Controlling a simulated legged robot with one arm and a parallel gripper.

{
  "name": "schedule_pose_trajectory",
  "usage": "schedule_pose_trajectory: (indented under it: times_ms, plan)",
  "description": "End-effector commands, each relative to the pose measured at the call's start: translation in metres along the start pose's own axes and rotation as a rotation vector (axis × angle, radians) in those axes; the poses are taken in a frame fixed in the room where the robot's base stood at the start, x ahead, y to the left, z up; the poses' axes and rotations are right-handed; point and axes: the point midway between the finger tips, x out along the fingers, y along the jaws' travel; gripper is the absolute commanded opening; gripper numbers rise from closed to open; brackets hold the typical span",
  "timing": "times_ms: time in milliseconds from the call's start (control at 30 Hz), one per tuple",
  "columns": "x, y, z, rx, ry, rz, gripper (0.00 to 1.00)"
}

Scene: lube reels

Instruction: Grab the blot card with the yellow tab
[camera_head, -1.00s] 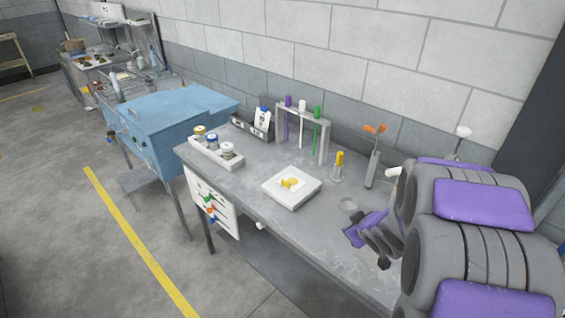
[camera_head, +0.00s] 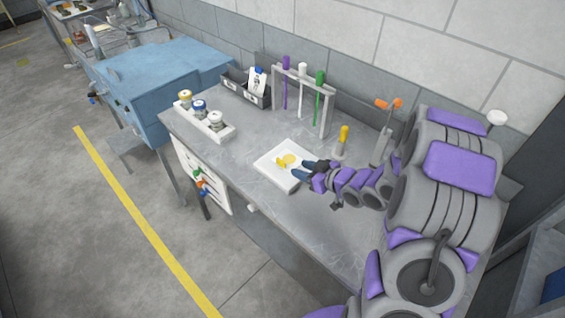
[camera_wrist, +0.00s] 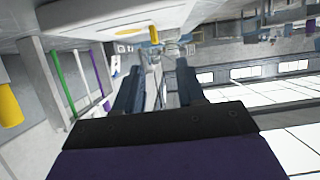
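In the head view, a white square tray (camera_head: 272,173) sits on the grey bench. A bright yellow tab (camera_head: 281,162) and a paler yellow round patch lie on top of it. The white card around them is hard to tell from the tray. My gripper (camera_head: 302,168) is at the tray's right side with its dark blue fingers pointing left toward the yellow tab, close to it. In the wrist view, my gripper (camera_wrist: 157,68) has its two fingers apart with nothing held between them. The yellow tab (camera_wrist: 153,35) shows beyond the fingertips, near the top.
A black holder (camera_head: 247,92) has a card with a blue tab (camera_head: 258,78). A rack (camera_head: 304,75) with purple, white and green tools stands behind. A rack of jars (camera_head: 205,122) is at left. A yellow-topped item (camera_head: 343,138) stands beside my arm. A blue bench (camera_head: 150,78) is further left.

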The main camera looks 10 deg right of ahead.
Motion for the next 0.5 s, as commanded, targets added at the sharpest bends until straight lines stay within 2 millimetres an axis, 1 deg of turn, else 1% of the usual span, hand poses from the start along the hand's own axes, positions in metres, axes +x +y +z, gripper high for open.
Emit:
schedule_pose_trajectory:
  times_ms: [33,300,400,500]
  plan:
    - [0.01,0.0,0.003,0.002,0.002,-0.004,0.39]
    - [0.055,-0.001,0.0,-0.002,0.001,-0.001,0.39]
    - [0.067,-0.004,-0.001,-0.004,-0.001,0.0,0.39]
    - [0.072,-0.005,-0.002,-0.005,-0.002,0.001,0.39]
